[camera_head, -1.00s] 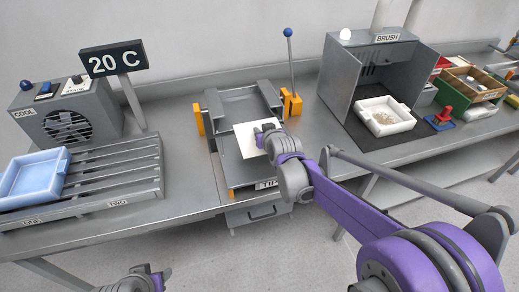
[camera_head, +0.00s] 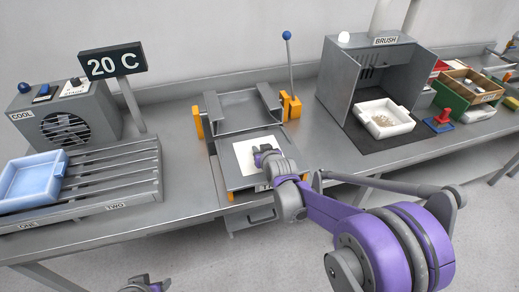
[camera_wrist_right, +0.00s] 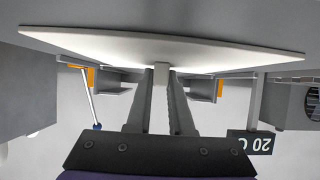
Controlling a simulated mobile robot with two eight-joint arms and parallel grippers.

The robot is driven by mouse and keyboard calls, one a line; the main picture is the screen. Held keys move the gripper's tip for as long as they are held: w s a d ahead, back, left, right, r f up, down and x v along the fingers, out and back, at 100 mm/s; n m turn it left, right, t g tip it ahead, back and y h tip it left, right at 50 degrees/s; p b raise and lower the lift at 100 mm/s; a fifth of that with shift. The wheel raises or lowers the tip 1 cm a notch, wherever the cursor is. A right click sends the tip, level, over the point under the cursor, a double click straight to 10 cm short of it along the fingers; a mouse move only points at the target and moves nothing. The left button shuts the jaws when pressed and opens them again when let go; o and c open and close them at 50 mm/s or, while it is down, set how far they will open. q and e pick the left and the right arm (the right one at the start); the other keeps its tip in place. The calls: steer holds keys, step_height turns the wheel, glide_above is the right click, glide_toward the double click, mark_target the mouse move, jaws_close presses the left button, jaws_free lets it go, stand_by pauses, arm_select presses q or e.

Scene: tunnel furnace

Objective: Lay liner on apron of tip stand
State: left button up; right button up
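The liner (camera_head: 243,155) is a white square sheet over the apron (camera_head: 236,181), the flat grey front plate of the tip stand (camera_head: 247,121). My right gripper (camera_head: 265,153) is at the liner's right part. In the right wrist view the liner (camera_wrist_right: 90,45) spreads wide, and my right gripper's fingers (camera_wrist_right: 162,72) are closed on a small tab at its middle. Whether the liner touches the apron cannot be told. My left gripper (camera_head: 147,284) shows only partly at the bottom edge, away from the stand; its fingers are not clear.
A lever with a blue knob (camera_head: 288,36) rises at the stand's right. The slatted cooling rack (camera_head: 115,175) with a blue tray (camera_head: 34,179) lies left. Bare bench lies between.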

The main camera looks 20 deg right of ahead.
steer(key=o, duration=0.4)
steer(key=shift+r, duration=0.2)
steer(key=v, duration=1.1)
steer(key=shift+s+p, duration=0.2)
steer(key=shift+p, duration=0.1)
steer(key=shift+s+r, duration=0.15)
steer(key=shift+s, duration=0.45)
steer(key=s+f+g, duration=0.2)
steer(key=s, duration=0.6)
steer(key=s+f+g, duration=0.2)
steer(key=s, duration=0.6)
steer(key=s+f+g, duration=0.2)
steer(key=s, duration=0.6)
steer(key=shift+s+d+f+g, duration=0.15)
steer(key=shift+f+g, duration=0.1)
steer(key=shift+g, duration=0.15)
